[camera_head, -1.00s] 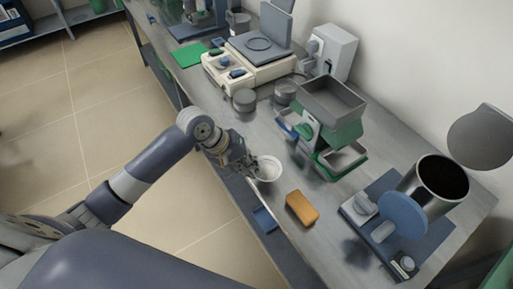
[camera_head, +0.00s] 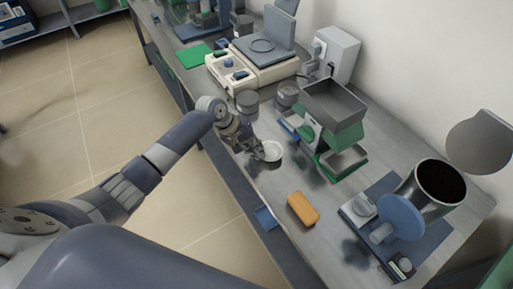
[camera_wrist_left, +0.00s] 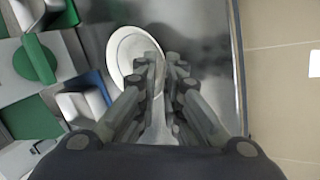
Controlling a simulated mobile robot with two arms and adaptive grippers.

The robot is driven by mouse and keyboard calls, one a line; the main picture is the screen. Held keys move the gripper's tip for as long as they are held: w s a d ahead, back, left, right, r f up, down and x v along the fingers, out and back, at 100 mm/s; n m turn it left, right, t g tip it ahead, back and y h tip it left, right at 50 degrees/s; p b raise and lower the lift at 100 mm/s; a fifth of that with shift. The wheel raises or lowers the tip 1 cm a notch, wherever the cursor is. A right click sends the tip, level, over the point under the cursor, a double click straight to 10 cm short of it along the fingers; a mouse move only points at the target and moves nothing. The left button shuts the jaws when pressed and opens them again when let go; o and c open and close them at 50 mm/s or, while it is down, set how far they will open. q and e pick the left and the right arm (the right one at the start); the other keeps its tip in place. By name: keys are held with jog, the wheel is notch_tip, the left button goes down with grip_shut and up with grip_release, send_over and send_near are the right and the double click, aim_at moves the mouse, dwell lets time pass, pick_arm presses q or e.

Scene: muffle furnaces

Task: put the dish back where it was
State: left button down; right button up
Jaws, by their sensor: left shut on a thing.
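My right gripper is not in view.
An orange block (camera_head: 302,209) lies on the grey bench (camera_head: 280,185) nearer to me. A green device with a grey hopper (camera_head: 334,103) stands right of the dish. Grey round pots (camera_head: 247,101) and a balance (camera_head: 256,62) stand behind. A metal cylinder device (camera_head: 437,184) is at right.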

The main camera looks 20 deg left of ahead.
pick_arm(q)
jog(key=shift+f, duration=0.1)
jog(key=shift+f, duration=0.1)
jog(key=c, duration=1.7)
grip_release()
jog(key=b+v, duration=0.1)
jog(key=v, duration=1.1)
jog(key=shift+s, duration=0.1)
